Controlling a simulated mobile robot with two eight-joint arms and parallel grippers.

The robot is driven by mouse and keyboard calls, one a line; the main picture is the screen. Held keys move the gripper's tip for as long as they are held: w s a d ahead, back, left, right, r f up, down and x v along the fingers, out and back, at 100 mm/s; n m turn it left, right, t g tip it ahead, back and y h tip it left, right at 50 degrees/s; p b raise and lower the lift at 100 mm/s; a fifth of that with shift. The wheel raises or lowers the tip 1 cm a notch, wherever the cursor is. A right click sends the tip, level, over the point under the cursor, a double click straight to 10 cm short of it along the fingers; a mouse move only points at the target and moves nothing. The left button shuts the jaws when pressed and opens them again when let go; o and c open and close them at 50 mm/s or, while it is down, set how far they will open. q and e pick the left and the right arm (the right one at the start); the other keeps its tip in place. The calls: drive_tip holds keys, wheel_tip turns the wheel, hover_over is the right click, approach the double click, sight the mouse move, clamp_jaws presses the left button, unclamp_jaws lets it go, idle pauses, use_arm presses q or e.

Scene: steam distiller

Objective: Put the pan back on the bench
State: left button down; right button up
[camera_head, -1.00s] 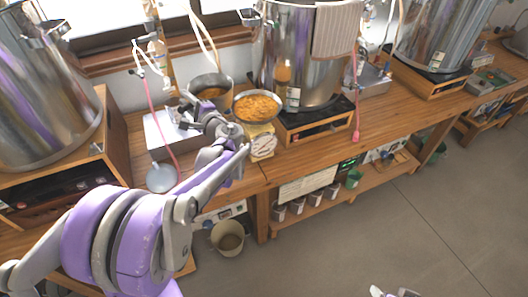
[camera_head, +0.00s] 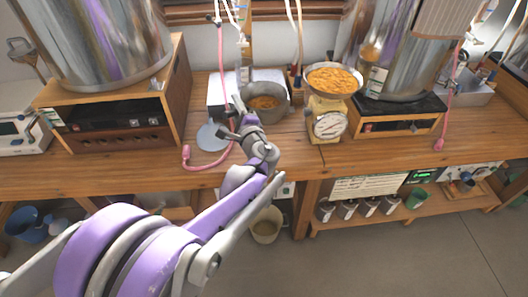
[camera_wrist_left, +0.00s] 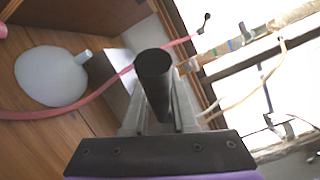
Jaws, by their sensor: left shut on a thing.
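The pan (camera_head: 265,102) is a deep grey metal pan with orange-brown contents. In the head view it is upright, low over or on the bench (camera_head: 380,150), between the white box and the scale; I cannot tell whether its base touches the wood. My left gripper (camera_head: 240,118) is at the pan's left side, shut on its dark handle. In the left wrist view the black handle (camera_wrist_left: 153,85) stands between the fingers (camera_wrist_left: 158,115); the pan's body is hidden there. My right gripper is not in view.
A yellow scale (camera_head: 328,120) with a dish of orange pieces (camera_head: 334,82) stands right of the pan. A white box (camera_head: 228,88) is left and behind. Bare bench is in front of the pan.

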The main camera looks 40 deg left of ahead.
use_arm(q)
drive_tip(key=f+b, duration=0.1)
drive_tip(key=f, duration=0.3)
drive_tip(key=f+b, duration=0.2)
drive_tip(key=f, duration=0.2)
drive_tip(key=s+f+b, duration=0.1)
drive_tip(key=f+b, duration=0.1)
drive_tip(key=f, duration=0.2)
drive_tip(key=shift+s+f, duration=0.1)
drive_tip(key=shift+f, duration=0.15)
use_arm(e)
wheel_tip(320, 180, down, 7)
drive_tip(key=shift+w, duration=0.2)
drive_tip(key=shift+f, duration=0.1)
use_arm(q)
drive_tip(key=shift+f, duration=0.2)
drive_tip(key=c, duration=0.7)
unclamp_jaws()
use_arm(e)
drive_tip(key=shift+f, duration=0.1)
use_arm(q)
drive_tip(key=shift+r, duration=0.1)
